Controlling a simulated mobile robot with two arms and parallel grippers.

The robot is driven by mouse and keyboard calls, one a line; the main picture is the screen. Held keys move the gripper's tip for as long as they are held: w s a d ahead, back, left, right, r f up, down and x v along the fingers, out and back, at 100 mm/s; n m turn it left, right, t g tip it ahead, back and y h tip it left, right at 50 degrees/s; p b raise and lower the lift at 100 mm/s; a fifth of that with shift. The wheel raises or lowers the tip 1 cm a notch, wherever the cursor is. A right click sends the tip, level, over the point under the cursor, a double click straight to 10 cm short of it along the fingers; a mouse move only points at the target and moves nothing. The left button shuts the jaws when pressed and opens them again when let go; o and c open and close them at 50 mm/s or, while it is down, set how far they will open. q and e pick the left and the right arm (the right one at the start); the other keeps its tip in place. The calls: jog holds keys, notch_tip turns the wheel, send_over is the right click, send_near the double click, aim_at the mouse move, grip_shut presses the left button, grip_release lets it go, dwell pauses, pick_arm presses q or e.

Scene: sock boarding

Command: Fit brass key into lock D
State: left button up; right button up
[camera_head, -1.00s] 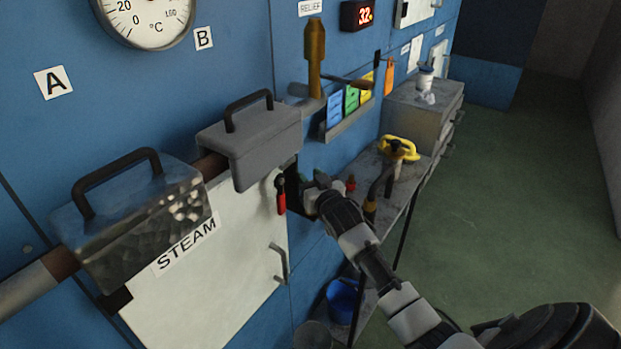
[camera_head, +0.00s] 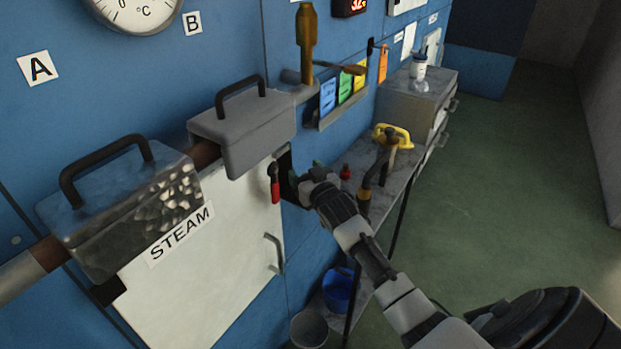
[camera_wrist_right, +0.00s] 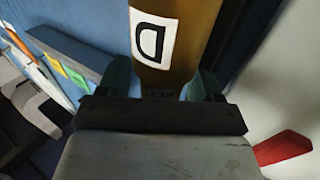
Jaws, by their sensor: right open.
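My right gripper (camera_head: 308,182) is at the blue wall, beside a dark opening to the right of the red-handled lever (camera_head: 275,185). In the right wrist view its two greenish fingers (camera_wrist_right: 162,84) stand apart. Beyond and between them is a brown, brass-coloured surface (camera_wrist_right: 178,58) with a white label marked D (camera_wrist_right: 153,39). Small dark lettering shows between the fingers, too faint to read surely. I cannot make out the brass key or a keyhole; the gripper hides that spot in the head view. My left gripper is not in view.
A white STEAM cabinet door (camera_head: 205,265) and grey pipe covers (camera_head: 245,132) lie left of the gripper. A narrow shelf (camera_head: 397,180) with a yellow-handled valve (camera_head: 392,135) runs to its right. Blue and grey buckets stand below. Open green floor (camera_head: 520,190) lies further right.

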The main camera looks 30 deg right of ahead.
jog(key=s+a+b, duration=0.1)
jog(key=s, duration=0.9)
jog(key=shift+s+a, duration=0.2)
jog(key=shift+s, duration=0.05)
jog(key=s+a+f+g, duration=0.2)
jog(key=s+f+g, duration=0.15)
jog(key=f, duration=0.85)
jog(key=s+a+f+n+g+y, duration=0.15)
jog(key=s+f, duration=0.25)
jog(key=f, duration=0.8)
jog(key=s+a+f+g, duration=0.1)
jog(key=s+f+g, duration=0.2)
jog(key=f, duration=0.9)
jog(key=s+a+f+g, duration=0.2)
jog(key=s+f, duration=0.4)
jog(key=s, duration=0.5)
jog(key=s+a+f+n+g, duration=0.1)
jog(key=s+a+f+g, duration=0.2)
jog(key=s+f, duration=0.4)
jog(key=s+a+f+n+g+y, duration=0.1)
jog(key=s+a+f+g, duration=0.2)
jog(key=s, duration=1.2)
notch_tip(320, 180, down, 3)
jog(key=shift+s+a+f+g, duration=0.15)
jog(key=shift+s+a+g, duration=0.05)
jog(key=shift+s+g, duration=0.2)
jog(key=shift+n, duration=0.25)
